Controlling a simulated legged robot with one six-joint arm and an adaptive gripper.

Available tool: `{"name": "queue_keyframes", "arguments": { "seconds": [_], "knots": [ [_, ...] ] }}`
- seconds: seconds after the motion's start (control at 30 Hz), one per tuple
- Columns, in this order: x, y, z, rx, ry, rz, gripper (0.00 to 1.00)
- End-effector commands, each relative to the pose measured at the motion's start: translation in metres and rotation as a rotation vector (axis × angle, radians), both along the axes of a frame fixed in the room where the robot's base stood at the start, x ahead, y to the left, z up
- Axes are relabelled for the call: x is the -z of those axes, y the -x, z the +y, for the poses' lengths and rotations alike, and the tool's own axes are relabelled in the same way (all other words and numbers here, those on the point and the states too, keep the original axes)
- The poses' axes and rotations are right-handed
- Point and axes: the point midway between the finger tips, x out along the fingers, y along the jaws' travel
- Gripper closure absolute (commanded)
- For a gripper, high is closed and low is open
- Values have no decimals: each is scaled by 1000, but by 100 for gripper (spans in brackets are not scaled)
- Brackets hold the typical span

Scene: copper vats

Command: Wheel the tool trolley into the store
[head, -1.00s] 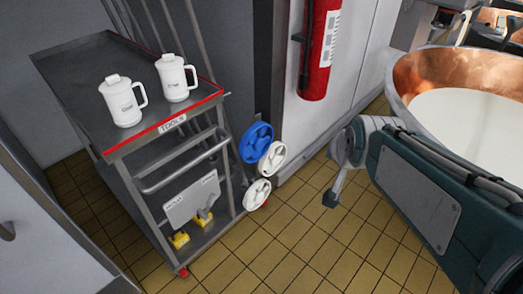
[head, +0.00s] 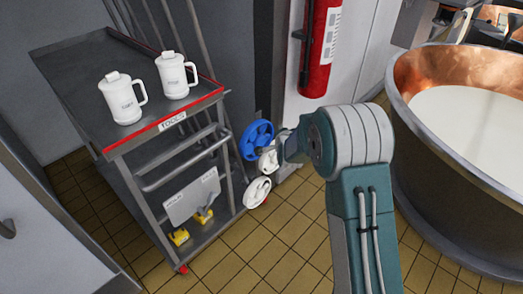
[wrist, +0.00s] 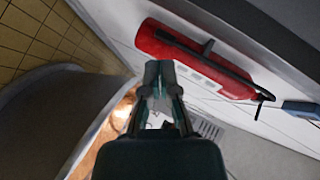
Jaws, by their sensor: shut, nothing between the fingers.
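The tool trolley (head: 175,128) is a grey metal cart with a red-edged top and a "TOOLS" label. It stands upright at the left of the head view, with a push bar (head: 187,166) on its near end. Two white lidded mugs, one left (head: 123,98) and one right (head: 174,76), stand on its top. In the head view my arm reaches up to the right of the trolley, its end in front of the handwheels; I cannot make out the fingers there. In the wrist view my gripper (wrist: 160,72) is shut and empty, apart from the trolley.
A blue handwheel (head: 256,139) and a white handwheel (head: 257,192) sit beside the trolley's right side. A red fire extinguisher (head: 321,45) hangs on the wall. A copper vat (head: 405,105) with white liquid fills the right. Tiled floor (head: 255,245) is clear in front.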

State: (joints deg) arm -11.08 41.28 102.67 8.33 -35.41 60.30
Motion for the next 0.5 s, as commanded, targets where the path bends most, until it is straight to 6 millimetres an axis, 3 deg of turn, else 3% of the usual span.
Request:
{"name": "queue_keyframes", "arguments": {
  "seconds": [0.03, 0.23, 0.5],
  "knots": [
    [23, -5, 6, 11, -33, -13, 100],
    [90, -18, 20, 57, -182, -107, 100],
    [180, -6, 34, 90, -374, -228, 100]
  ]
}}
